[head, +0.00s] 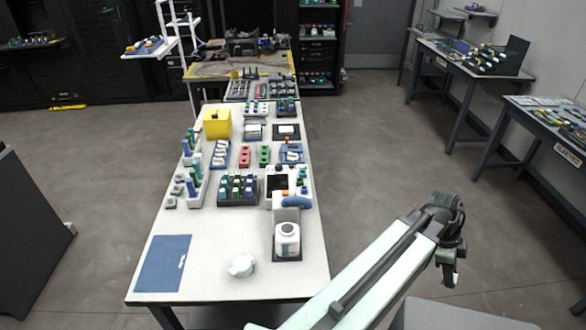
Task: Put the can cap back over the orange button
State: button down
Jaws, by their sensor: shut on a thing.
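My gripper (449,275) hangs at the end of my arm, right of the white table and out over the floor. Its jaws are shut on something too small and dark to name. An orange spot (285,193), perhaps the orange button, shows on the white device (306,201) with a dark screen and blue handle, at the table's right edge. I cannot tell whether any cap covers it. A white jar with a round dark-ringed top (287,232) stands in front of that device. I cannot pick out the can cap for certain.
A white knobbed piece (242,265) and a blue mat (164,264) lie on the table's near part, with bare tabletop between. Racks of coloured vials (238,188), small trays and a yellow box (217,124) crowd farther back. Side tables (551,122) stand at right; the floor between is clear.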

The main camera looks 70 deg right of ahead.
jog(key=w+d+r+n+p, duration=0.1)
jog(key=w+d+r+p, duration=0.25)
jog(key=w, duration=0.55)
jog(key=w+d+r+n+h+p, duration=0.1)
jog(key=w+d+r+p, duration=0.15)
jog(key=w+d, duration=0.4)
jog(key=w+d+r+n+p, duration=0.2)
jog(key=w+d+r+p, duration=0.1)
jog(key=w, duration=0.8)
jog(key=w+r+n+p, duration=0.1)
jog(key=w+r+p, duration=0.1)
jog(key=w, duration=0.7)
jog(key=w+r+n+h+p, duration=0.1)
jog(key=w+r+p, duration=0.1)
jog(key=w, duration=0.7)
jog(key=w+r+n+p, duration=0.1)
jog(key=w+r+p, duration=0.1)
jog(key=w, duration=0.7)
jog(key=shift+w+a+r+h, duration=0.1)
jog(key=shift+a+r+h, duration=0.2)
jog(key=shift+a+h, duration=0.1)
jog(key=b, duration=0.4)
send_over(287, 192)
jog(key=w, duration=0.1)
jog(key=shift+a+f, duration=0.15)
jog(key=shift+f, duration=2.05)
jog(key=shift+f, duration=0.15)
jog(key=shift+f+b, duration=0.45)
jog(key=shift+b, duration=0.1)
